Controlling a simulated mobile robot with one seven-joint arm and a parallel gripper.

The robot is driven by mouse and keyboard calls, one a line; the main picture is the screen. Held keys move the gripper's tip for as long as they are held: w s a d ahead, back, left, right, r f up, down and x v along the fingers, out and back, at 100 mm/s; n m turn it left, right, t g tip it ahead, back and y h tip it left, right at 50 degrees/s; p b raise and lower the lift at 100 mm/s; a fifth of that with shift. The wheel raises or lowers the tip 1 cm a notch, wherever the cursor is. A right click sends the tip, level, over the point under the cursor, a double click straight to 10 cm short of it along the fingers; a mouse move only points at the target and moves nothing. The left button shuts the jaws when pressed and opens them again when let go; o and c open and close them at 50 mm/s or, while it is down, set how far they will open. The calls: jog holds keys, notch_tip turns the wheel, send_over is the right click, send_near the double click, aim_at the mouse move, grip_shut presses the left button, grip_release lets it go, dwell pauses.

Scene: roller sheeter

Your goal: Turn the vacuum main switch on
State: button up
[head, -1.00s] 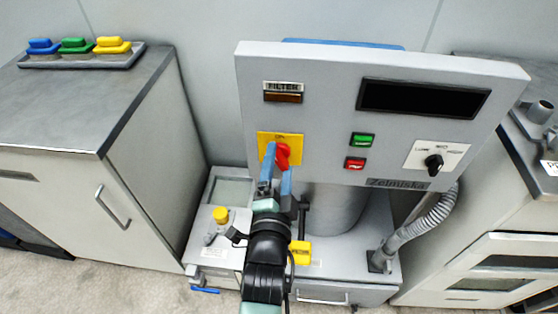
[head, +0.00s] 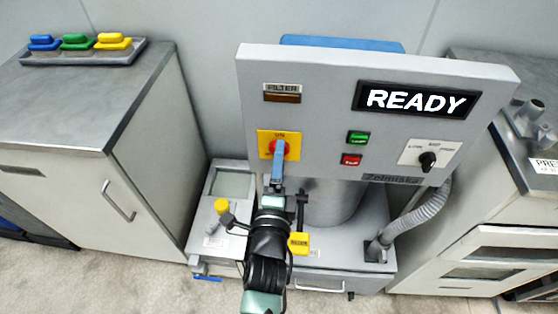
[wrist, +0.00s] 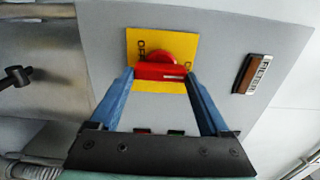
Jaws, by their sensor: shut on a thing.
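The vacuum main switch is a red knob (head: 285,147) on a yellow square plate (head: 264,138), at the left of the grey control panel. In the wrist view the red knob (wrist: 158,58) has its bar lying between my two blue fingers, with the yellow plate (wrist: 145,40) behind it. My gripper (head: 278,150) is shut on the knob's bar; its fingertips (wrist: 160,74) sit at the bar's two ends. The fingers hide part of the knob in the head view. The panel display (head: 416,101) is lit and reads READY.
A green button (head: 358,137) and a red button (head: 351,160) sit right of the switch. A black selector knob (head: 427,161) is farther right. A filter indicator (head: 282,97) is above the switch. A grey cabinet (head: 150,170) stands at the left.

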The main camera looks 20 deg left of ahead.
jog(key=o, duration=1.2)
jog(key=b+v, duration=0.3)
jog(key=v, duration=1)
jog(key=shift+b, duration=0.3)
jog(key=shift+r, duration=0.1)
